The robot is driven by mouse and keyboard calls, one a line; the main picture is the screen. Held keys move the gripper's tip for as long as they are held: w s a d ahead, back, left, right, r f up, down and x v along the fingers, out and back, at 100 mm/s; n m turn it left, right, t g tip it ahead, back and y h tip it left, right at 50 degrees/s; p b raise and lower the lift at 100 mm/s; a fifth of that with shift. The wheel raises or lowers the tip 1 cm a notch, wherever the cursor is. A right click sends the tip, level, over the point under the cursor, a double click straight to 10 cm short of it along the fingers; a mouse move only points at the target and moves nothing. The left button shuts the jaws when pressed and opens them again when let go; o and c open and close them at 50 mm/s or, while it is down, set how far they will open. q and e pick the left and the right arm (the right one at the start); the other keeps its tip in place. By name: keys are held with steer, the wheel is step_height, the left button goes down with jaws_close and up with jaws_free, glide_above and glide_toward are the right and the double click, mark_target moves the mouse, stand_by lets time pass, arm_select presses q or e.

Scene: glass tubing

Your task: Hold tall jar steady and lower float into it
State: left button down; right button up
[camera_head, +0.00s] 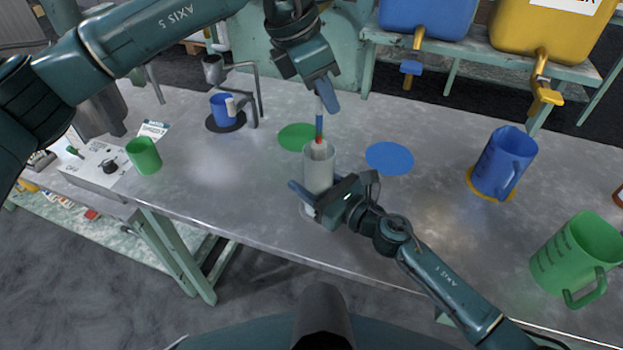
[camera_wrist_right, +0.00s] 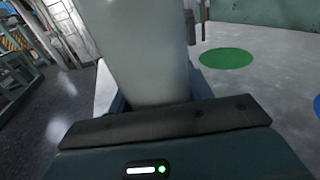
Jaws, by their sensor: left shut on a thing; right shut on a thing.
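The tall jar (camera_head: 318,165) is a pale grey cylinder standing upright on the metal table in the head view. My right gripper (camera_head: 312,200) is shut around its lower part. In the right wrist view the jar (camera_wrist_right: 148,50) rises between the fingers of my right gripper (camera_wrist_right: 160,105). My left gripper (camera_head: 325,95) is above the jar, pointing down, shut on the float (camera_head: 319,128). The float is a thin stem with blue and red parts. Its lower end is at the jar's mouth; how far it is inside I cannot tell.
A green disc (camera_head: 297,137) and a blue disc (camera_head: 390,158) lie flat beside the jar. A blue pitcher (camera_head: 503,162) and a green pitcher (camera_head: 575,255) stand at the right. A blue mug (camera_head: 222,110) and a green cup (camera_head: 144,156) are at the left.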

arm_select(q)
steer(key=shift+f, duration=0.15)
steer(key=c, duration=1.3)
jaws_free()
steer(key=v, duration=1.2)
arm_select(e)
steer(key=o, duration=1.1)
steer(key=shift+s+d, duration=0.1)
